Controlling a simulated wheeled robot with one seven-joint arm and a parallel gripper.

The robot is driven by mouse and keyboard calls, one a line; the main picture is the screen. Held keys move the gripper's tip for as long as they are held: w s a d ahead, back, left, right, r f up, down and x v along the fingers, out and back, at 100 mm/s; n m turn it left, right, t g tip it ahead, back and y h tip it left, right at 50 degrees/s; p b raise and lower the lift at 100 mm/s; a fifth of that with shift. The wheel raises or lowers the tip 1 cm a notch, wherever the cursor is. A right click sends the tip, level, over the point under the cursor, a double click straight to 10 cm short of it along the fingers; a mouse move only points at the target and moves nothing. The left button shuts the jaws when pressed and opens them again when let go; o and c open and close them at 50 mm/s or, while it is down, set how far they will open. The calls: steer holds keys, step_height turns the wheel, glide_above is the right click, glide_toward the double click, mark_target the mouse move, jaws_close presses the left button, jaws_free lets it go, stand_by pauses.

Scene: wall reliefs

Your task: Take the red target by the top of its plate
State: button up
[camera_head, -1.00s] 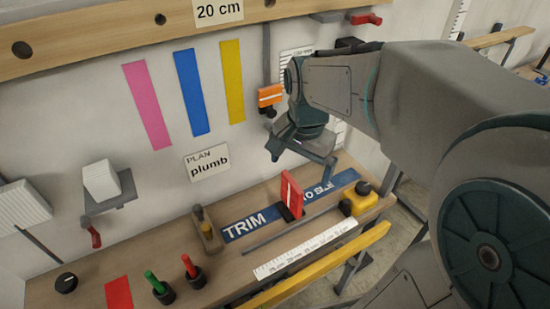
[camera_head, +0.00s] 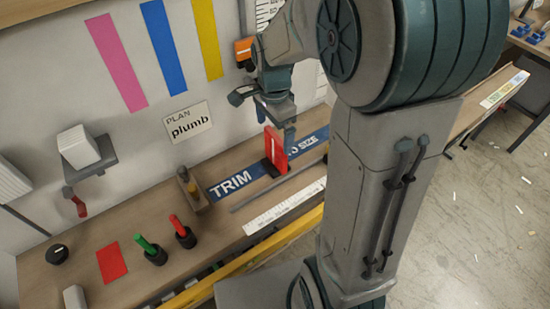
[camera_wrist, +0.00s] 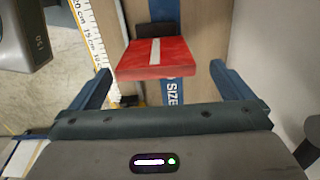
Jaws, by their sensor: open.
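The red target (camera_head: 275,150) is an upright red plate with a white stripe, standing in a dark base on the blue "TRIM TO SIZE" strip of the workbench. My gripper (camera_head: 268,121) is open and empty, just above the plate's top in the head view. In the wrist view the red target (camera_wrist: 135,62) appears between the two fingers of my gripper (camera_wrist: 160,70), with space on both sides. Its dark base (camera_wrist: 155,30) shows behind it. I cannot tell whether the fingertips reach below the plate's top edge.
A wooden block (camera_head: 194,190) stands left of the target. A steel rod and a white ruler (camera_head: 285,207) lie in front, with a yellow bar (camera_head: 255,257) along the bench edge. Red and green handles (camera_head: 150,250) stand at the front left. An orange-topped tool (camera_head: 243,50) hangs behind.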

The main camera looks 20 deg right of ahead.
mark_target(276, 145)
steer(key=f, duration=0.5)
steer(key=shift+s+d+f, duration=0.15)
steer(key=shift+s+f, duration=0.1)
steer(key=shift+f, duration=0.1)
steer(key=c, duration=1.4)
steer(key=shift+r, duration=0.1)
